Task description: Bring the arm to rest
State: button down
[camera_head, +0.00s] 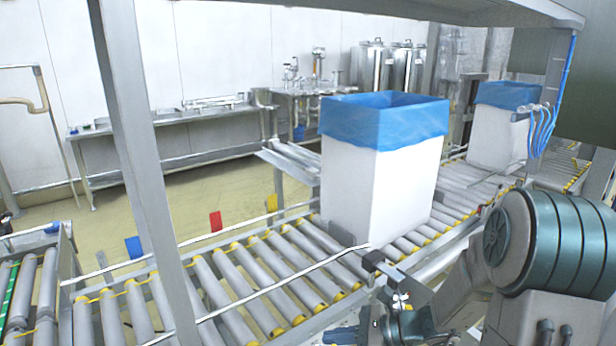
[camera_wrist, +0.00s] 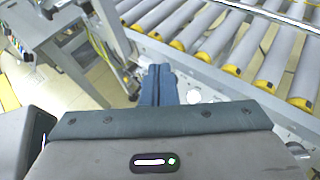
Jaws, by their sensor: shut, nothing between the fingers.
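My arm (camera_head: 540,240) is folded at the lower right in the head view. My gripper shows in the wrist view as two blue fingers (camera_wrist: 158,88) pressed together, with nothing between them. They are over the floor beside the roller conveyor's side rail. In the head view a bit of blue at the bottom edge (camera_head: 342,336) looks like the fingers. A white box with a blue liner (camera_head: 385,190) stands upright on the conveyor, apart from my gripper. The liner is folded out over the box's rim.
The roller conveyor (camera_head: 236,280) runs across the front. A second lined white box (camera_head: 497,138) stands farther back on the right. A grey metal post (camera_head: 143,170) rises at the left. A grey metal frame (camera_wrist: 65,40) stands at the wrist view's upper left.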

jog(key=s+d+r+n+g+h+p, duration=0.1)
jog(key=s+r+n+g+h+p, duration=0.45)
jog(key=s+r+n, duration=0.6)
jog(key=s+d+r+n+t+h+p, duration=0.3)
jog(key=d+r+n+t+h+p, duration=0.2)
jog(key=d+r+n+h+p, duration=0.1)
notch_tip(320, 180, up, 4)
jog(key=d+n+h, duration=0.1)
jog(key=d+n, duration=0.1)
jog(key=n, duration=0.1)
jog(key=shift+h, duration=0.35)
